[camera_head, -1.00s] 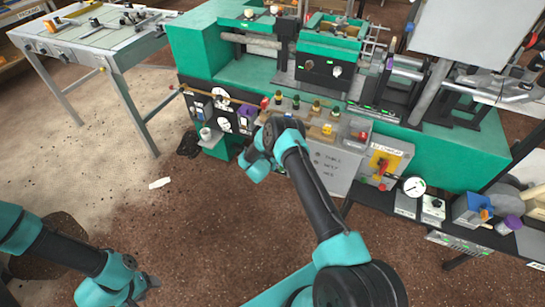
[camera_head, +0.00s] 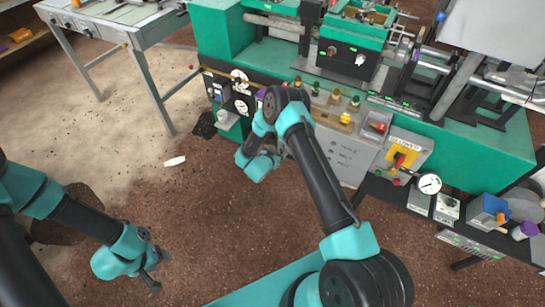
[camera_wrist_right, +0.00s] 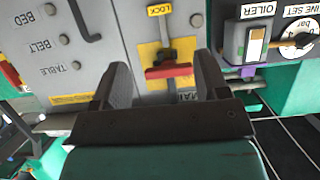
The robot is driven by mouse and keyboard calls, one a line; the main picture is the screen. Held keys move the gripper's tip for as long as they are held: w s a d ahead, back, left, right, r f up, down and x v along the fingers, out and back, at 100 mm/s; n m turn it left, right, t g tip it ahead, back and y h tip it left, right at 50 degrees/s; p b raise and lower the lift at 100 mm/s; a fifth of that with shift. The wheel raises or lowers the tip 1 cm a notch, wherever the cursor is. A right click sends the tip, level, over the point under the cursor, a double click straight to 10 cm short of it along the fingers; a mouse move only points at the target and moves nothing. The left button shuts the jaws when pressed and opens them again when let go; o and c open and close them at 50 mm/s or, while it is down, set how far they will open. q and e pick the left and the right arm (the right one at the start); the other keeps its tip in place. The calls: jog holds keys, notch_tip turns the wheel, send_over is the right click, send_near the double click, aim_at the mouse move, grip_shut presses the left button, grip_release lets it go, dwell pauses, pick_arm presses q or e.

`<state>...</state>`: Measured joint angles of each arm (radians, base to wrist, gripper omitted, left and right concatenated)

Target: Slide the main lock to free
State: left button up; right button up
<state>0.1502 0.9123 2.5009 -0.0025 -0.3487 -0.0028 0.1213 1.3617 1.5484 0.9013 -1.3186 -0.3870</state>
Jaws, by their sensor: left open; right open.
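The main lock is a red handle (camera_wrist_right: 169,71) on a yellow plate with a dark slide above it, in the right wrist view. A yellow "LOCK" label (camera_wrist_right: 159,9) is at the plate's top, and a partly hidden label shows below the handle. My right gripper (camera_wrist_right: 163,66) is open, with one dark finger on each side of the handle. I cannot tell whether either finger touches it. In the head view my right arm hides the lock and the fingertips. My left gripper (camera_head: 154,272) is open and empty above the floor, away from the machine.
An oiler switch (camera_wrist_right: 253,40) and a line set gauge (camera_wrist_right: 297,38) are right of the lock. Bed, belt and table controls (camera_wrist_right: 62,40) are on its left. In the head view, a grey bench (camera_head: 120,25) stands at the upper left, with open floor before the machine.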

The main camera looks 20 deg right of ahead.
jog(key=v, duration=0.4)
jog(key=shift+s, duration=0.1)
dwell(0.4)
jog(key=s+a+r+n+g+y, duration=0.2)
jog(key=s+y, duration=0.3)
jog(key=s, duration=0.4)
jog(key=s+a+r+n+g+y, duration=0.2)
jog(key=s+a+n+y, duration=0.1)
jog(key=s, duration=0.5)
jog(key=s+a+r+n+g+y, duration=0.2)
jog(key=s+y, duration=0.4)
jog(key=s, duration=0.3)
jog(key=shift+s+a+r+n+g+y, duration=0.15)
jog(key=shift+s+a+n+g+y, duration=0.3)
jog(key=shift+a+n, duration=0.4)
jog(key=shift+d, duration=0.2)
